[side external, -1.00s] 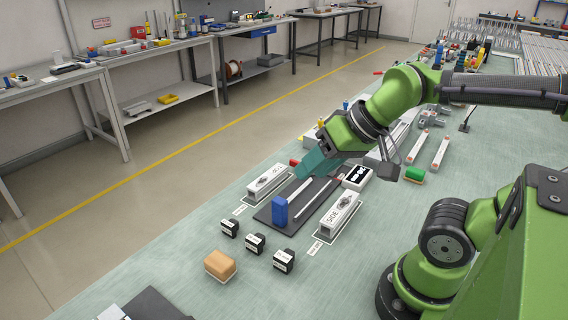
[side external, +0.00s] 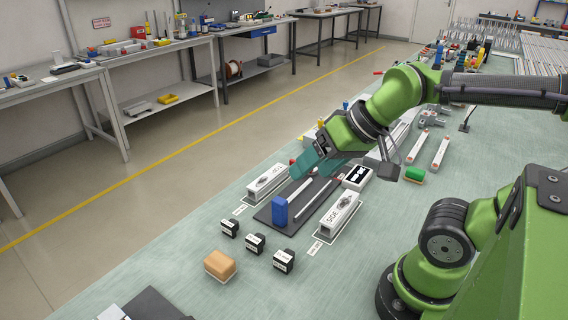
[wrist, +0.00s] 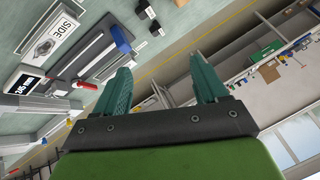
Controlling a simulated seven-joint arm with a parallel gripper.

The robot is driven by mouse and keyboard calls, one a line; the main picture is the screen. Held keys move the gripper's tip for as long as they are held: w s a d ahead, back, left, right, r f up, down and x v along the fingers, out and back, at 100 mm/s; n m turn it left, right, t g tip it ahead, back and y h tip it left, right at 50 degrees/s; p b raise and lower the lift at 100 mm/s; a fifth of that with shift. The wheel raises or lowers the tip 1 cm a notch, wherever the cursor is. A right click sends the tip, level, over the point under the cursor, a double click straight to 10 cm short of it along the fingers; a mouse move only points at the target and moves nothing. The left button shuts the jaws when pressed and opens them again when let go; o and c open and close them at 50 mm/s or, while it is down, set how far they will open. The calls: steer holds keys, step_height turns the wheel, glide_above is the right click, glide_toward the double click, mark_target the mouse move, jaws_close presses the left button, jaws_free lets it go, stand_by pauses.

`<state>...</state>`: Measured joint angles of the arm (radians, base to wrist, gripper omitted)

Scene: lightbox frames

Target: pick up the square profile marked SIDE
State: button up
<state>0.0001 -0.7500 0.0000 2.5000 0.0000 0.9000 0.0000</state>
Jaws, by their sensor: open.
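The square profile marked SIDE (side external: 341,213) is a white bar lying on the bench, right of a dark mat (side external: 268,213). In the wrist view the SIDE profile (wrist: 55,38) shows at the upper left, outside the fingers. A similar white profile marked TOP (side external: 267,181) lies left of the mat. My gripper (side external: 297,173) has teal fingers spread apart and is empty. It is in the air above the far end of the mat, short of the SIDE profile. Both fingers show in the wrist view (wrist: 165,80).
A blue block (side external: 280,211) stands on the mat near thin rods. Several black cubes (side external: 284,261) and a tan block (side external: 220,264) sit in front. A black-and-white display box (side external: 357,177) is behind the SIDE profile.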

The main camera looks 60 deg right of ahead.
steer(key=m+g+h, duration=0.2)
steer(key=m+g, duration=0.5)
steer(key=m, duration=0.7)
glide_above(341, 206)
steer(key=f, duration=1.7)
steer(key=shift+d+f, duration=0.2)
steer(key=shift+f, duration=0.15)
steer(key=shift+a+f, duration=0.15)
steer(key=shift+f, duration=1.2)
steer(key=shift+a+f, duration=0.15)
steer(key=shift+f, duration=1.15)
steer(key=shift+r, duration=0.1)
steer(key=c, duration=1.2)
